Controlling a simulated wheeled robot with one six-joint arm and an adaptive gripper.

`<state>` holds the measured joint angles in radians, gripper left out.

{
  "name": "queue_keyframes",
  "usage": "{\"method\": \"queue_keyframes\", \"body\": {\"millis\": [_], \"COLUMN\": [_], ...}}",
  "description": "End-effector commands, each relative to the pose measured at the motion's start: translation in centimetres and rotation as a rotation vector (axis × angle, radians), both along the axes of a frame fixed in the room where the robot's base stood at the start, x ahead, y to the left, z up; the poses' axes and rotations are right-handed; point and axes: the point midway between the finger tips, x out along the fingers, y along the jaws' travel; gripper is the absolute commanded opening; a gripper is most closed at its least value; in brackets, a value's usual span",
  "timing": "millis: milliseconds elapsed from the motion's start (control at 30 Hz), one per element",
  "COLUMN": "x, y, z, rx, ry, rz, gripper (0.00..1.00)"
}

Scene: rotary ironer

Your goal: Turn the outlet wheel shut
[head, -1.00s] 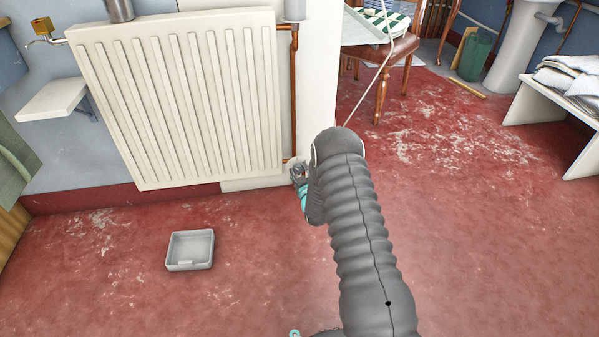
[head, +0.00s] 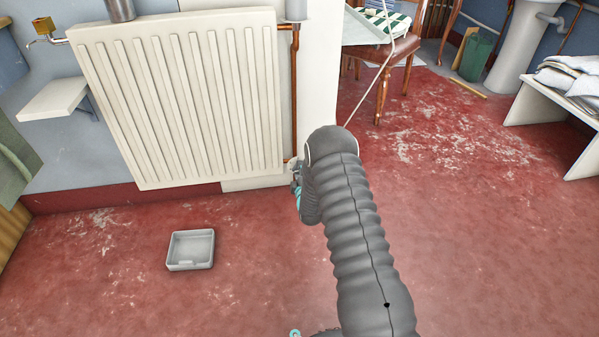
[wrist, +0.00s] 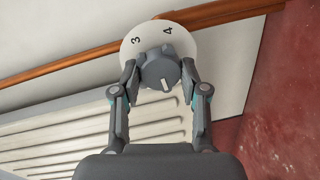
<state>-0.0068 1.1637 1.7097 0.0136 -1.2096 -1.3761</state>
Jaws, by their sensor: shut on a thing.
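The outlet wheel (wrist: 161,74) is a dark grey knob with a white pointer mark, in the upper middle of the wrist view. Behind it is a round white dial plate (wrist: 140,44) showing the numbers 3 and 4. The pointer mark lies on the lower side of the knob, away from those numbers. My gripper (wrist: 159,68) is shut on the wheel, one finger on each side. In the head view my gripper (head: 296,183) is at the radiator's lower right corner, mostly hidden by my arm, and the wheel cannot be made out.
The white radiator (head: 180,100) hangs on the wall, with a copper pipe (head: 294,95) down its right side. A shallow grey tray (head: 190,250) lies on the red floor below. A chair (head: 385,70) and a white bench (head: 555,110) stand at right. Floor between is clear.

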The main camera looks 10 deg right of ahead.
Motion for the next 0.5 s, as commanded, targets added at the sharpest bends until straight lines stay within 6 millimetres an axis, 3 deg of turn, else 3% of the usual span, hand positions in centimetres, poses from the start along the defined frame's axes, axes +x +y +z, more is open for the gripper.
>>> {"method": "queue_keyframes", "body": {"millis": [500], "x": [-0.01], "y": [0.17], "z": [-0.15], "rx": [-0.38], "ry": [0.0], "rz": [0.002], "gripper": [0.09]}}
